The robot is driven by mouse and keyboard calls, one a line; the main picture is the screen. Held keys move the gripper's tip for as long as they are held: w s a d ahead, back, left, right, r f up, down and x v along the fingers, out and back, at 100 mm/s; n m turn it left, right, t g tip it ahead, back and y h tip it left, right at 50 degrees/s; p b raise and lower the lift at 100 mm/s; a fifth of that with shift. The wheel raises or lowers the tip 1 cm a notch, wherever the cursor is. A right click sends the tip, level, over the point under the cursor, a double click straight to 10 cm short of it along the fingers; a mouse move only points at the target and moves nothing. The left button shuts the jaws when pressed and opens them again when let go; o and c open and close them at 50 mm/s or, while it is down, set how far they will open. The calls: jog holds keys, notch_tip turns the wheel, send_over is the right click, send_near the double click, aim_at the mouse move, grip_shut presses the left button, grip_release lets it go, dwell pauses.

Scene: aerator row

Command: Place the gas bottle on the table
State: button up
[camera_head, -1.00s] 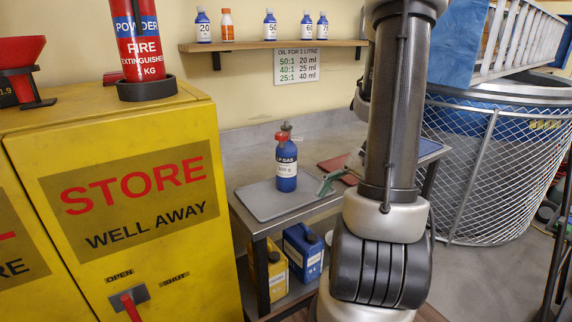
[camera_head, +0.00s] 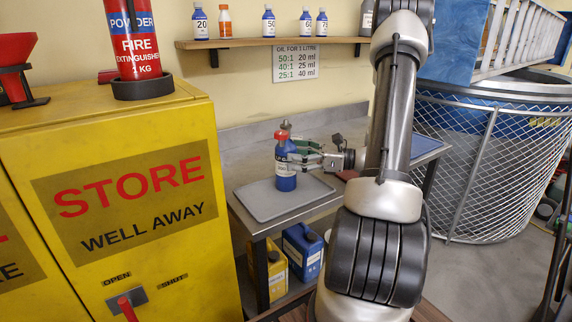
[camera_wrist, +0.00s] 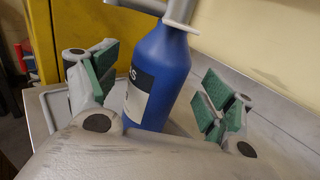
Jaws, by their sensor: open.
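The gas bottle (camera_head: 285,164) is blue with a red cap and a white label. It stands upright on a grey tray (camera_head: 262,206) on the metal table (camera_head: 335,205). My gripper (camera_head: 303,160) reaches in from the right at the bottle. In the wrist view the bottle (camera_wrist: 158,80) stands between my two open green-padded fingers (camera_wrist: 160,95). A gap shows between each pad and the bottle there. Part of the label is hidden by a finger in the head view.
A yellow cabinet (camera_head: 115,240) with a fire extinguisher (camera_head: 133,40) on top stands close at left. A shelf of small bottles (camera_head: 270,43) runs above the table. Yellow and blue jugs (camera_head: 303,250) stand below it. A mesh cage (camera_head: 470,150) is at right.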

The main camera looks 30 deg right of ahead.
aim_at(286, 153)
jog(key=shift+x, duration=1.55)
grip_shut()
